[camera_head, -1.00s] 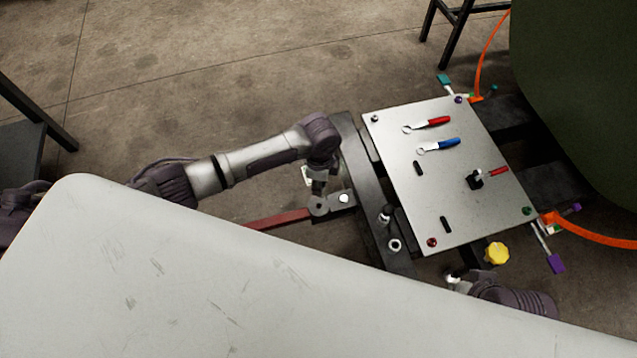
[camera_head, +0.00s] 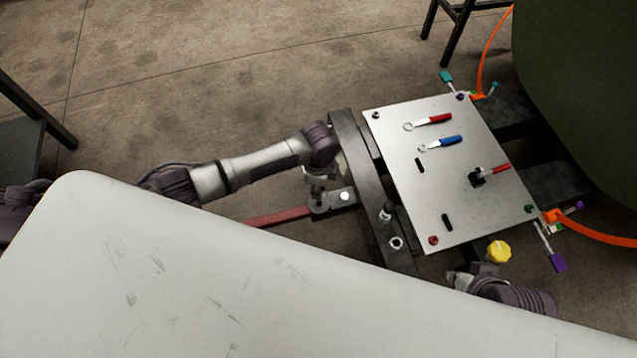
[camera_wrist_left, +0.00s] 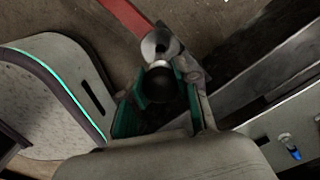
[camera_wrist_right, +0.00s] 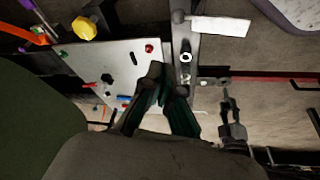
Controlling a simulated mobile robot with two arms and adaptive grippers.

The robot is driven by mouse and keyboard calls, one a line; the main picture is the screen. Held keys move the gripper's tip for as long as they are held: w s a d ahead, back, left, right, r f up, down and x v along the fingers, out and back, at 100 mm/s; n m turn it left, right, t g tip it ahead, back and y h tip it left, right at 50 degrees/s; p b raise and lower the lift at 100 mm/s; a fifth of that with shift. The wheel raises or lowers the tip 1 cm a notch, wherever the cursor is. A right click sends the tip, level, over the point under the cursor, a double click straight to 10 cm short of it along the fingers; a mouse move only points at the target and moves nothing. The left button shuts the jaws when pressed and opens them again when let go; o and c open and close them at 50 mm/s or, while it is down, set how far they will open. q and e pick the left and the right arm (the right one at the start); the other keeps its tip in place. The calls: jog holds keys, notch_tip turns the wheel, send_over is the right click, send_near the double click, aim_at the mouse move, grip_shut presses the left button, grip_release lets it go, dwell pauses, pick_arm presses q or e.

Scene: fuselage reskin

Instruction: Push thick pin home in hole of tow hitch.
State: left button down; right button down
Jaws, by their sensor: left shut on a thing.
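My left gripper (camera_head: 318,187) is over the tow hitch (camera_head: 334,201), where the red bar meets the dark frame. In the left wrist view its fingers (camera_wrist_left: 165,100) are shut around the thick pin, whose rounded metal top (camera_wrist_left: 160,68) shows between them. The hitch's round end (camera_wrist_left: 160,44) lies just beyond the pin. How deep the pin sits in the hole is hidden. My right gripper (camera_head: 459,280) is below the plate's near edge; in the right wrist view its fingertips (camera_wrist_right: 167,82) come together with nothing seen between them.
A grey plate (camera_head: 400,200) carries red-handled (camera_head: 436,119) and blue-handled (camera_head: 447,142) tools. A yellow knob (camera_head: 499,251) is near my right gripper. A pale panel (camera_head: 200,270) fills the foreground. A green curved body (camera_head: 580,100) stands at the right. Orange hoses (camera_head: 600,238) run beside the plate.

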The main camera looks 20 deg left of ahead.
pick_arm(q)
jog(key=shift+f+b, duration=0.3)
jog(key=shift+f, duration=0.7)
pick_arm(e)
jog(key=shift+w+a+r+t+y, duration=0.15)
jog(key=shift+w+a+r+t, duration=0.15)
jog(key=shift+w+t, duration=0.45)
jog(key=shift+w+a+r+t+y, duration=0.1)
jog(key=shift+w+a+r+t, duration=0.25)
jog(key=shift+w, duration=0.7)
jog(key=shift+w+a+r+t+y, duration=0.25)
jog(key=shift+w+t, duration=0.35)
jog(key=shift+w, duration=0.3)
pick_arm(q)
jog(key=c, duration=1.4)
grip_release()
grip_shut()
